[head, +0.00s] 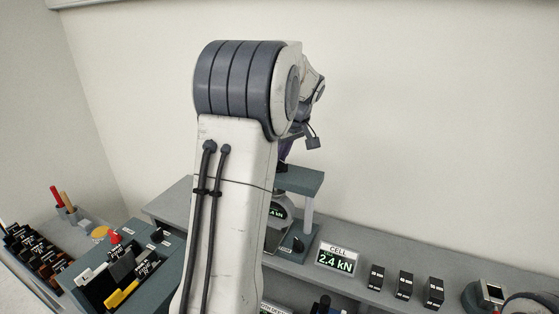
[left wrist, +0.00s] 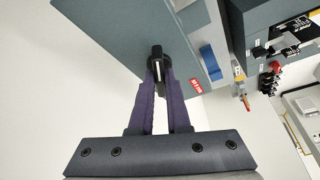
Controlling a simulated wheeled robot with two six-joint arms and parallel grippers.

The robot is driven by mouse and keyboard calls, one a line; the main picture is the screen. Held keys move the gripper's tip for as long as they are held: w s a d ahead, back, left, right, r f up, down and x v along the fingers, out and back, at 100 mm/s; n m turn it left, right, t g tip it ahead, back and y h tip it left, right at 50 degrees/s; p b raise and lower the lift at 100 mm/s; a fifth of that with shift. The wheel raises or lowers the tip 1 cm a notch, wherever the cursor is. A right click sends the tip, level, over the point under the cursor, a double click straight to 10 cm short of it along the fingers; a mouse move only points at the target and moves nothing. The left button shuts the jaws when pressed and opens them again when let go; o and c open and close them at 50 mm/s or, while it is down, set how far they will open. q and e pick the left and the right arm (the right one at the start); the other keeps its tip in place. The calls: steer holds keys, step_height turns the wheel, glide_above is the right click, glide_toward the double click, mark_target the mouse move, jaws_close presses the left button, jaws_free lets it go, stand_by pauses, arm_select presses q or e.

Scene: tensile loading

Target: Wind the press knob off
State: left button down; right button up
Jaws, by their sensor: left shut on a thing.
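The press (head: 300,180) stands on the grey bench behind my left arm, which hides much of it in the head view. The press knob is black with a white line and shows in the left wrist view (left wrist: 156,52) on a teal face, near a small red label. My left gripper (left wrist: 158,72) has its purple fingers closed on the knob, one on each side. In the head view my left gripper (head: 286,150) is partly hidden behind its own arm, just above the press's teal top. My right gripper does not show.
A CELL display (head: 337,258) reads 2.4 kN. Several black blocks (head: 403,284) stand on the bench to its right. A teal tray (head: 95,300) with tools is at the left, beside a dark rack (head: 35,258). A plain wall is behind.

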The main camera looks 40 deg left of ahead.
arm_select(q)
steer(key=shift+n, duration=0.6)
steer(key=c, duration=0.9)
jaws_free()
steer(key=shift+r, duration=0.1)
steer(key=shift+d+r, duration=0.2)
steer(key=shift+r, duration=0.1)
steer(key=b+v, duration=0.1)
steer(key=v, duration=0.8)
steer(key=shift+w+d+r+b, duration=0.2)
steer(key=shift+r+b, duration=0.1)
steer(key=shift+b, duration=0.1)
